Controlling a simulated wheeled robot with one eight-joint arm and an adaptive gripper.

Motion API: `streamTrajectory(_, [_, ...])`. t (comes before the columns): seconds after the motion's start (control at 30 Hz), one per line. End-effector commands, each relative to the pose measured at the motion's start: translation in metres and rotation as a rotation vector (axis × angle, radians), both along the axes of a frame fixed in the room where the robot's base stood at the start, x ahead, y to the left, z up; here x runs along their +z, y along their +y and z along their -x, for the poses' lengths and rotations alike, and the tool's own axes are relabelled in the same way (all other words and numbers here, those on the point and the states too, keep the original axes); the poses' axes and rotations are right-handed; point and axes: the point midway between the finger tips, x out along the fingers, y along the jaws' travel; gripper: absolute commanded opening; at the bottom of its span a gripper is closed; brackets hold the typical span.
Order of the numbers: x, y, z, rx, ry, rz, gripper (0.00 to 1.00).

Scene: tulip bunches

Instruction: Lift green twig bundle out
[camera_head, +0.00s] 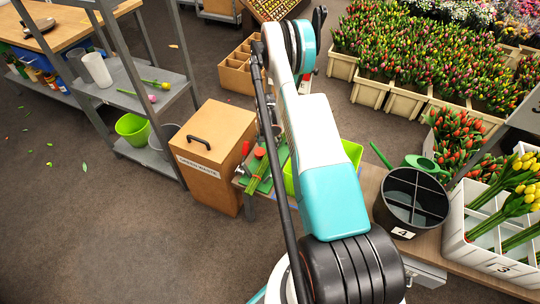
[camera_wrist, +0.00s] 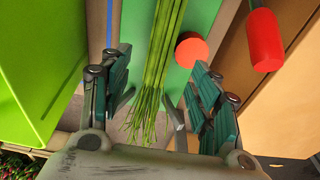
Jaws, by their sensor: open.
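The green twig bundle (camera_wrist: 162,50) shows in the wrist view as long thin green stems, with loose ends spreading toward the bottom. It lies along a green surface (camera_wrist: 200,15). My gripper (camera_wrist: 156,98) is open, with one finger to the left of the bundle and one to the right. The stems appear between the fingers, and I cannot tell how far below the fingertips they are. In the head view, a green bundle (camera_head: 252,182) shows beside my arm on the bench; my arm hides my gripper there.
A red round-topped piece (camera_wrist: 192,50) stands close to the right finger, with a red cylinder (camera_wrist: 263,38) farther right. A lime-green bin (camera_wrist: 45,60) is on the left. A brown box (camera_head: 212,150) adjoins the bench; a black divided bucket (camera_head: 411,203) stands on its right part.

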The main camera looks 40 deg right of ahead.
Motion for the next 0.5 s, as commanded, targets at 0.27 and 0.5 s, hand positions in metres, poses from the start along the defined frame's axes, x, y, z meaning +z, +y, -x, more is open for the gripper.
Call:
streamTrajectory(0.27, [-0.043,-0.005,-0.002,0.001,0.000,0.000,0.56])
streamTrajectory(0.5, [-0.055,-0.006,-0.003,0.001,-0.001,0.000,0.56])
